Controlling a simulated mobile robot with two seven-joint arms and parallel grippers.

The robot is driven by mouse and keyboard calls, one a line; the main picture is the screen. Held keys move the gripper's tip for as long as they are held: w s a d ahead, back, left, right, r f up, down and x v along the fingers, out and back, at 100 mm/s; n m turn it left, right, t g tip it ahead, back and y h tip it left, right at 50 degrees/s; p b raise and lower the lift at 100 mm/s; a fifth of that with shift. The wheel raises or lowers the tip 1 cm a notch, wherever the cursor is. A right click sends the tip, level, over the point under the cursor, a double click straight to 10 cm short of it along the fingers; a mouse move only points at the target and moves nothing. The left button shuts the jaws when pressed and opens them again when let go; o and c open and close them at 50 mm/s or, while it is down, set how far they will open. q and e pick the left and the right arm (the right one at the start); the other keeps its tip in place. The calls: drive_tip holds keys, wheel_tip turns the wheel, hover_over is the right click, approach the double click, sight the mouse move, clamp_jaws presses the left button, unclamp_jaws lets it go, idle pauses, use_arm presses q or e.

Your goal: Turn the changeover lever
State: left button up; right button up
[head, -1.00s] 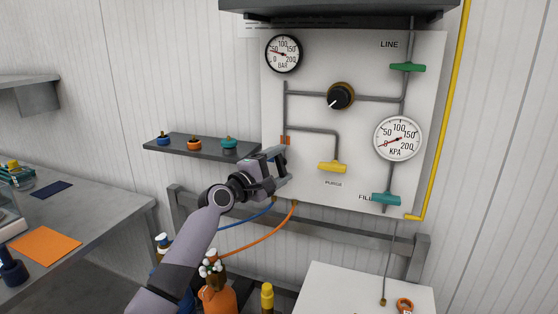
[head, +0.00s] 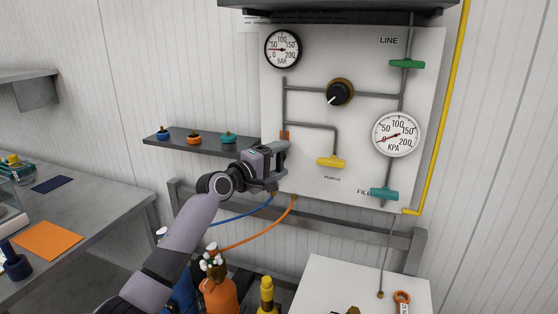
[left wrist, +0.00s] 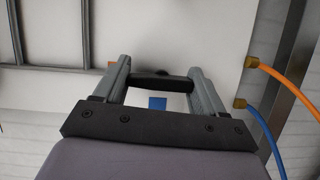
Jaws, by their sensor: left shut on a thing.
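The changeover lever is a dark bar (left wrist: 162,84) that shows in the left wrist view, lying across the gap between my fingers. My left gripper (left wrist: 155,80) is shut on it, with one grey finger at each end of the bar. In the head view my left gripper (head: 281,158) is at the lower left of the white panel (head: 305,185) and hides the lever. An orange mark (head: 284,135) shows just above the gripper. A blue mark (left wrist: 157,103) shows below the bar in the left wrist view. My right gripper is not in view.
The panel carries a BAR gauge (head: 282,49), a KPA gauge (head: 396,134), a black knob (head: 340,92), and yellow (head: 331,162), green (head: 407,64) and teal (head: 384,194) handles. A shelf (head: 170,139) is left of the gripper. Blue (head: 240,214) and orange (head: 262,239) hoses hang below.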

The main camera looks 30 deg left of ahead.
use_arm(q)
drive_tip(key=shift+a, duration=0.1)
drive_tip(key=o, duration=1)
drive_tip(key=shift+o, duration=0.2)
drive_tip(key=shift+s, duration=0.1)
drive_tip(key=s+a+b, duration=0.1)
drive_tip(key=s, duration=0.6)
drive_tip(key=shift+r, duration=0.1)
